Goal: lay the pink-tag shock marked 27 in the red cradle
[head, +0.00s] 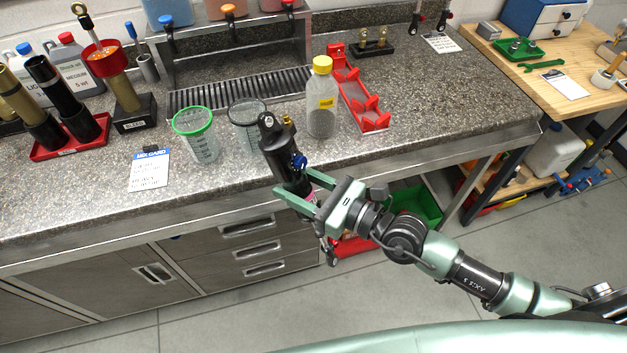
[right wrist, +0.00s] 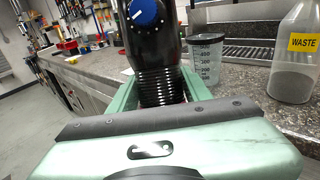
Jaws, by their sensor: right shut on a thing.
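The shock (head: 272,150) is a black damper with a blue knob. It is tilted in front of the bench's front edge, and a trace of pink shows low on it; I cannot read a number. My right gripper (head: 299,188) is shut on its lower body. In the right wrist view the shock (right wrist: 152,45) stands between the fingers, with its blue knob and black spring facing me. The red cradle (head: 352,93) lies empty on the bench, right of and behind the shock, with V-shaped supports. My left gripper is not in view.
A yellow-capped waste bottle (head: 321,108) stands between the shock and the cradle. A clear beaker (head: 246,128) and a green-rimmed beaker (head: 200,142) stand to the left. A mix card (head: 149,171) lies near the front edge.

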